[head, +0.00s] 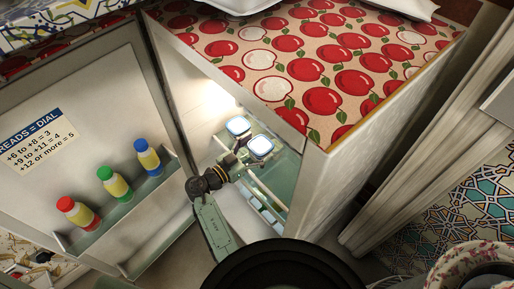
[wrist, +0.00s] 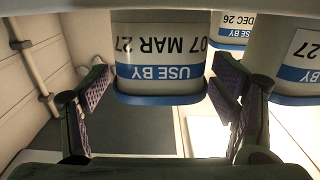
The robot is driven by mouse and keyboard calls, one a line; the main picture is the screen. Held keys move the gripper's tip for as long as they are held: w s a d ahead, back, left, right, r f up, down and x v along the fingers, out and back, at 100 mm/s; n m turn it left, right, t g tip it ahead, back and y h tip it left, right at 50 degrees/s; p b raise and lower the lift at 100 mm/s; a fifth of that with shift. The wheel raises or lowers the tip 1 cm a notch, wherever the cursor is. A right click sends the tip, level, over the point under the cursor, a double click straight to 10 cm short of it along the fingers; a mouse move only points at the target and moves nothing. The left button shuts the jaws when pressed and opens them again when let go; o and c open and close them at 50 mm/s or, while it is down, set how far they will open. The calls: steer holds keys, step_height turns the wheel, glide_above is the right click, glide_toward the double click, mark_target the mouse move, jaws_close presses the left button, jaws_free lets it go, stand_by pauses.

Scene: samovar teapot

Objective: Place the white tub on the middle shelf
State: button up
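White tubs with blue rims stand inside the open fridge. In the head view two show, one white tub (head: 238,125) farther left and another (head: 261,146) to its right. My gripper (head: 243,157) reaches into the fridge just in front of them. In the wrist view a tub labelled "USE BY 07 MAR 27" (wrist: 158,60) is centred between my fingertips (wrist: 163,72). The fingers are spread at its two sides; I see no clear grip. Another tub (wrist: 300,55) is at the right, and one marked "DEC 26" (wrist: 232,28) is behind. The middle shelf is hard to make out.
The fridge door (head: 100,120) stands open at the left, with red-, green- and blue-capped bottles (head: 115,185) in its rack. The fridge side wall (head: 340,185) bounds the right. Pale items (head: 268,212) sit lower inside. A rail (wrist: 35,65) runs along the wall.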

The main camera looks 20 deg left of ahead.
steer(key=shift+o, duration=0.4)
steer(key=shift+r, duration=0.1)
steer(key=shift+s+a, duration=0.2)
steer(key=shift+s, duration=0.05)
steer(key=b+v, duration=0.3)
steer(key=v, duration=0.8)
steer(key=shift+s+a, duration=0.15)
steer(key=shift+s, duration=0.05)
